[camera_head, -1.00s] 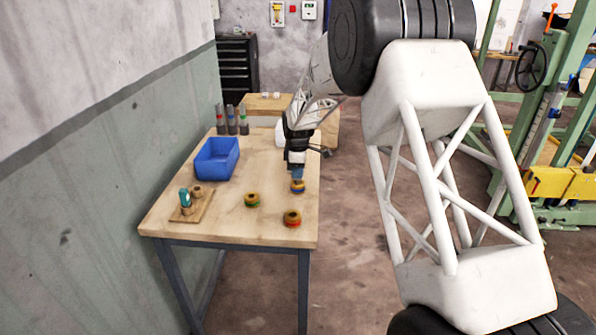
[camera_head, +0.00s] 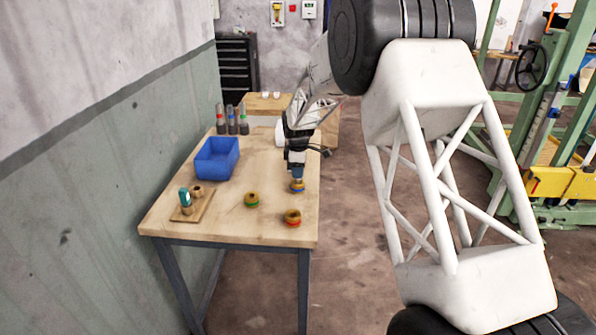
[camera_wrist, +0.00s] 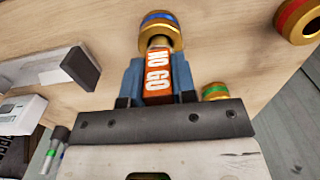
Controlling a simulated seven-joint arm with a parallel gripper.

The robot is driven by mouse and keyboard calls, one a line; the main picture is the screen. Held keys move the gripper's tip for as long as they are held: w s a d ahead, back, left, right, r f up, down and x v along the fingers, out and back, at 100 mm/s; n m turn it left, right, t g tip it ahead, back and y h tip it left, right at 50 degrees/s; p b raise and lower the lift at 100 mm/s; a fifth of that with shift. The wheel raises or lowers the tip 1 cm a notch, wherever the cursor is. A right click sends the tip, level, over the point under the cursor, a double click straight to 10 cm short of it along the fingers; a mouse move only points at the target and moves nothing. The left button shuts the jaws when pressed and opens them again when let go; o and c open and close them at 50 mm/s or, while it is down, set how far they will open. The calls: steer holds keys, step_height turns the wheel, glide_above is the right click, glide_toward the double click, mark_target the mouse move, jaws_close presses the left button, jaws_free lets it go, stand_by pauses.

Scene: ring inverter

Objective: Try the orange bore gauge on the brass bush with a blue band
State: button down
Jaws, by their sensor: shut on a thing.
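My gripper (camera_wrist: 157,80) is shut on the orange bore gauge (camera_wrist: 157,72), an orange block lettered NO GO, with its narrow end pointing away from the jaws. The brass bush with a blue band (camera_wrist: 161,30) is right at that end, and it shows below my gripper (camera_head: 296,170) in the head view (camera_head: 297,185). The gauge's tip meets or overlaps the bush; whether it is inside the bore I cannot tell. The bush's lower side and the bore are partly hidden by the gauge.
A green-banded bush (camera_head: 251,199) and a red-banded bush (camera_head: 292,217) stand on the table (camera_head: 185,235). A blue bin (camera_head: 217,158), several grey posts (camera_head: 232,124) and a board with a teal tool (camera_head: 185,196) and a plain bush (camera_head: 197,190) are to the left.

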steer(key=shift+r, duration=0.5)
steer(key=shift+r, duration=1.8)
steer(key=shift+r, duration=1.05)
